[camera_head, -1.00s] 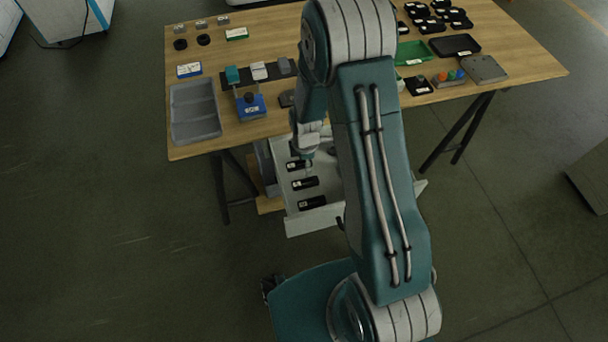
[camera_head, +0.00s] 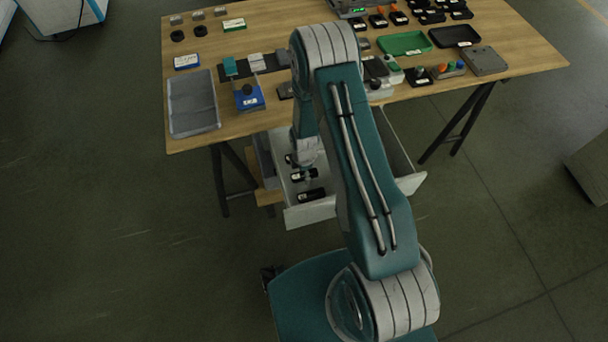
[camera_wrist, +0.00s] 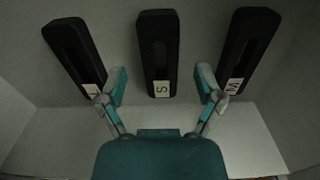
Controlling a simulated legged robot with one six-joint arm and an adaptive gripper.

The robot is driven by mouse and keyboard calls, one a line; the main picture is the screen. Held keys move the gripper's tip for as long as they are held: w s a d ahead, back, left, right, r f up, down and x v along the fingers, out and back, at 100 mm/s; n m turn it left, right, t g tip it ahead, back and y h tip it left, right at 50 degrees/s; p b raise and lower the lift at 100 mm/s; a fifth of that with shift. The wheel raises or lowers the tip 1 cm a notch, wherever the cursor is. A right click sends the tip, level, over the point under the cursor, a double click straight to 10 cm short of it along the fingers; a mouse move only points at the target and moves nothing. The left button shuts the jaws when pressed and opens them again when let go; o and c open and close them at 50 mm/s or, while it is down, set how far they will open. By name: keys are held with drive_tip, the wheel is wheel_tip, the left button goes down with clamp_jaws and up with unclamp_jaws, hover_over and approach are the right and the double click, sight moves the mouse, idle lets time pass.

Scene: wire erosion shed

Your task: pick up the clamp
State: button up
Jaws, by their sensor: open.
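Three black, long slotted pieces, which look like clamps, lie side by side in an open drawer (camera_head: 288,216). In the wrist view the left one (camera_wrist: 72,48) has a white label partly hidden by a finger. The middle one (camera_wrist: 158,50) is marked S, and the right one (camera_wrist: 250,42) is marked M. My gripper (camera_wrist: 161,80) is open and empty, its fingers on either side of the middle piece's labelled end. I cannot tell its height above the piece. In the head view the arm partly covers the drawer; the nearest black piece (camera_head: 311,196) shows best.
The drawer's pale walls stand close around the pieces. Above it is a wooden table (camera_head: 275,22) with a grey tray (camera_head: 193,105), a blue-based device (camera_head: 249,99), a green tray (camera_head: 404,43) and a black tray (camera_head: 455,36). Open floor lies left.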

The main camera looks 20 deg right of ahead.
drive_tip(key=shift+f, duration=0.5)
clamp_jaws()
wheel_tip(320, 180, up, 10)
idle(0.5)
